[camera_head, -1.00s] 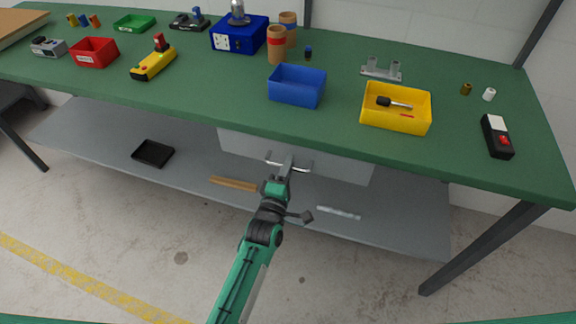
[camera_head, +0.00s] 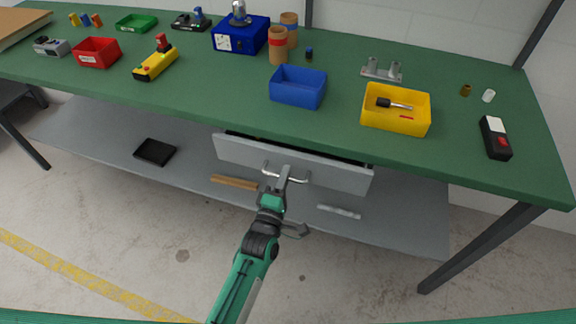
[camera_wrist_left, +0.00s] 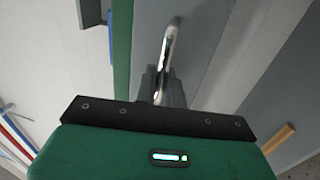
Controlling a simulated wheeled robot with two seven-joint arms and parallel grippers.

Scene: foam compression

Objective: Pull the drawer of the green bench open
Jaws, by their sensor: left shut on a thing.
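The green bench (camera_head: 200,95) has a grey drawer (camera_head: 330,176) under its top. The drawer stands partly open, with a dark gap between its front and the bench top. A silver bar handle (camera_head: 302,181) is on the drawer front. My left gripper (camera_head: 284,174) is shut on the handle near its middle. In the left wrist view the handle (camera_wrist_left: 168,50) runs up from between the fingers (camera_wrist_left: 160,88), which are partly hidden by the gripper body. My right gripper is in neither current view.
A grey lower shelf (camera_head: 100,125) holds a black tray (camera_head: 154,152), a wooden strip (camera_head: 234,182) and a light bar (camera_head: 339,211). Blue (camera_head: 298,88) and yellow (camera_head: 396,118) bins stand on the top above the drawer. The floor in front is clear.

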